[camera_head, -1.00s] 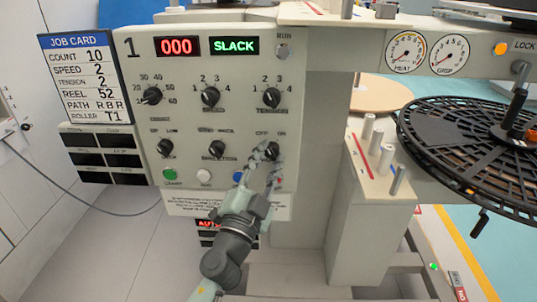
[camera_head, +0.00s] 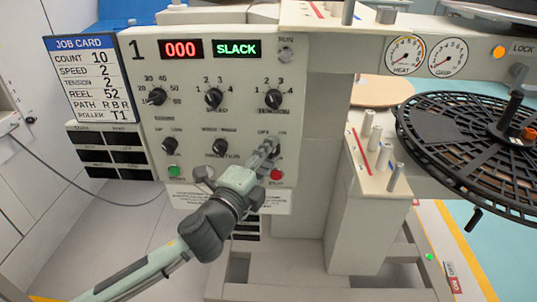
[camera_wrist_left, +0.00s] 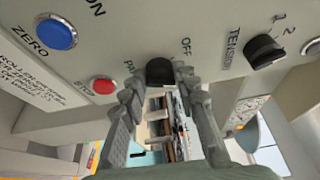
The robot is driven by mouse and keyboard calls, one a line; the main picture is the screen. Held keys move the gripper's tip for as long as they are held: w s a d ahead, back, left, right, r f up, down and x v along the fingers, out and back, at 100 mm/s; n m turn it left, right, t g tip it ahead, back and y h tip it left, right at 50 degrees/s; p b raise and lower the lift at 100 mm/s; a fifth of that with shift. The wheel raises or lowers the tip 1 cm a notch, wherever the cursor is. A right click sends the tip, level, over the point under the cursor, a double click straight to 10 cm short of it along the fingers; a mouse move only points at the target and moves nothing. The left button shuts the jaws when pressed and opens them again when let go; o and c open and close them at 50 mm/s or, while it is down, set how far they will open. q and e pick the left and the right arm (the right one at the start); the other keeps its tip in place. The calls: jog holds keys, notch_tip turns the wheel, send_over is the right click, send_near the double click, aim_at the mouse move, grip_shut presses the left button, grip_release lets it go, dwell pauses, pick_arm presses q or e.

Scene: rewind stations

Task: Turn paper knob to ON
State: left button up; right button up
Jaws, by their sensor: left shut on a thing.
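The paper knob (camera_wrist_left: 160,71) is a black knob on the front of the pale control panel (camera_head: 148,75), with OFF and ON labels beside it. My left gripper (camera_wrist_left: 160,80) is shut on it, with one finger on each side in the left wrist view. In the head view my left gripper (camera_head: 268,147) reaches up to the panel's lower right from the lower left and hides most of the knob. I cannot tell which label the knob points to. My right gripper is in neither view.
The tension knob (camera_head: 273,99) is above, and the red stop button (camera_head: 277,175) is just below the gripper. A blue zero button (camera_wrist_left: 56,33) shows in the wrist view. A side block with pegs (camera_head: 370,190) and a black reel (camera_head: 465,140) stand to the right.

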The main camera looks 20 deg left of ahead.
pick_arm(q)
jog(key=shift+m, duration=0.6)
jog(key=shift+g, duration=0.3)
jog(key=o, duration=1.1)
jog(key=s, duration=0.7)
jog(key=shift+s+a+r, duration=0.25)
jog(key=shift+a+r, duration=0.05)
jog(key=shift+a, duration=0.1)
